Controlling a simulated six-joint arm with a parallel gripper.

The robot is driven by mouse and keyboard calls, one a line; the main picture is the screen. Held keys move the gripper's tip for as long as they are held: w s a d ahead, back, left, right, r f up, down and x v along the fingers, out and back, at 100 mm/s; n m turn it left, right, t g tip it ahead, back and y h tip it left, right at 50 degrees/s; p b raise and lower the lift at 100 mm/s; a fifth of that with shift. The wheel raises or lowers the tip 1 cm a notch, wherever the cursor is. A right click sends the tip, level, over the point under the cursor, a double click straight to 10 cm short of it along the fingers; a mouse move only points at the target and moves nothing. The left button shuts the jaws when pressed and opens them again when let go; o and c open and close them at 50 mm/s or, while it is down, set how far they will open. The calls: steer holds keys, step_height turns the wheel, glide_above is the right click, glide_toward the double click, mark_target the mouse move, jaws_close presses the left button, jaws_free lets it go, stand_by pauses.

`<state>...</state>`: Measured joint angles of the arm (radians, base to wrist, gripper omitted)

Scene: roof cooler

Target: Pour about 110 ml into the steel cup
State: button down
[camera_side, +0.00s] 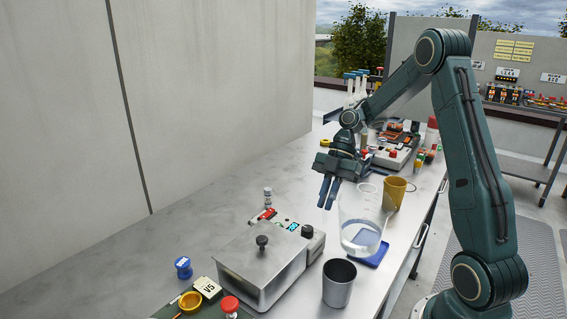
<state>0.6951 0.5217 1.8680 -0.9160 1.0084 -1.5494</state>
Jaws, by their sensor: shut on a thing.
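The steel cup (338,284) stands upright on the bench at the front, right of the metal box; its inside looks dark and I cannot see its bottom. A clear glass beaker (357,208) with bluish liquid (360,238) low in it is behind the cup, roughly upright, over a blue pad (376,256). I cannot tell whether it touches the pad. My gripper (327,206) points down at the beaker's left side and is shut on the beaker; the exact contact is hard to see.
A mustard mug (395,192) stands close behind the beaker. A metal box with controls (262,262) is left of the cup. A blue-capped jar (183,268), yellow cup (190,302) and red-topped item (229,305) are at front left. The bench's left-middle is clear.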

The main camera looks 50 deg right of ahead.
steer(key=a+h, duration=0.2)
steer(key=shift+s+a+r+h, duration=0.1)
steer(key=shift+r+h, duration=0.2)
steer(key=a+h, duration=0.2)
steer(key=h, duration=0.1)
steer(key=shift+s+a+t, duration=0.2)
steer(key=shift+a+t, duration=0.1)
steer(key=shift+a+h, duration=0.4)
steer(key=shift+h, duration=0.4)
steer(key=shift+a+f+h, duration=0.15)
steer(key=shift+a+h, duration=0.1)
steer(key=shift+h, duration=0.75)
steer(key=shift+s+r+h, duration=0.1)
steer(key=shift+r+h, duration=0.15)
steer(key=shift+h, duration=0.15)
steer(key=shift+a+r+t+h+p, duration=0.3)
steer(key=shift+a+r+h+p, duration=0.2)
steer(key=shift+h, duration=0.5)
steer(key=shift+a+r+n+h+p, duration=0.2)
steer(key=shift+a+n+h+p, duration=0.15)
steer(key=shift+p, duration=0.55)
steer(key=shift+d, duration=0.1)
